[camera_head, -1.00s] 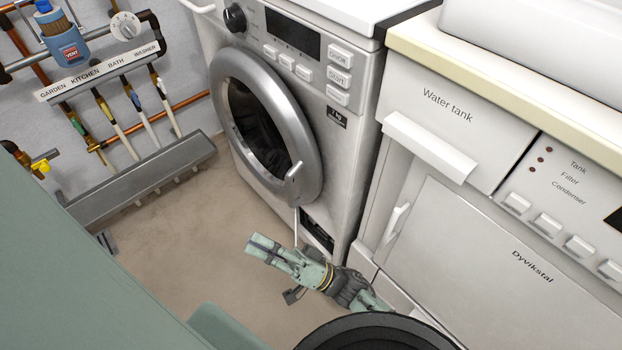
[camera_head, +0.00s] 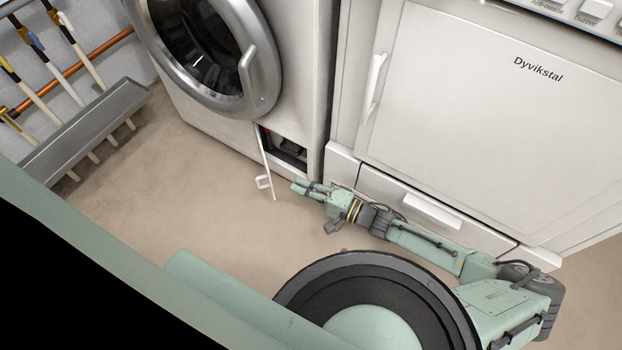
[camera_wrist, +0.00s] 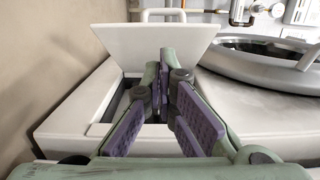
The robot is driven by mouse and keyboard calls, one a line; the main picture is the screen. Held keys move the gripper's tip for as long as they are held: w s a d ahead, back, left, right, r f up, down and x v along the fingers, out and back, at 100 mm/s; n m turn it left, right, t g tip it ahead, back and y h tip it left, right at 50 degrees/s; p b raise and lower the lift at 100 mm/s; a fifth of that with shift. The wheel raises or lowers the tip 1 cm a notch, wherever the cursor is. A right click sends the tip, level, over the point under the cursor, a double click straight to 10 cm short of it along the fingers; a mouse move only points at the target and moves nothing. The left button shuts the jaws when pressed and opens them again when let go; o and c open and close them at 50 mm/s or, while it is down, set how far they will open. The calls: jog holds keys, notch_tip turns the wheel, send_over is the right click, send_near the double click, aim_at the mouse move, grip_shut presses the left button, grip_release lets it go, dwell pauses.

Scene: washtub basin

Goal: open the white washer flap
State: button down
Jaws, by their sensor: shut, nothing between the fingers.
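The white washer flap (camera_head: 267,162) stands swung out from the lower front of the washer, seen nearly edge-on in the head view. Its handle (camera_head: 263,182) is on the outer left side. The dark compartment (camera_head: 285,150) behind it is uncovered. My gripper (camera_head: 297,186) is just right of the flap's free end, on its inner side. In the wrist view the flap (camera_wrist: 150,45) stands open beyond my gripper (camera_wrist: 167,58), with the handle (camera_wrist: 162,14) at its far edge. The fingers are shut and empty; I cannot tell whether they touch the flap.
The washer's round door (camera_head: 205,50) is above the flap. A white Dyvikstal appliance (camera_head: 480,110) stands close on the right, with a lower drawer (camera_head: 425,205). A grey trough (camera_head: 85,135) runs along the left wall. The floor (camera_head: 190,200) in front is clear.

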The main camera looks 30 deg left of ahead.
jog(key=a, duration=0.4)
jog(key=shift+a+b, duration=0.4)
jog(key=shift+s, duration=0.1)
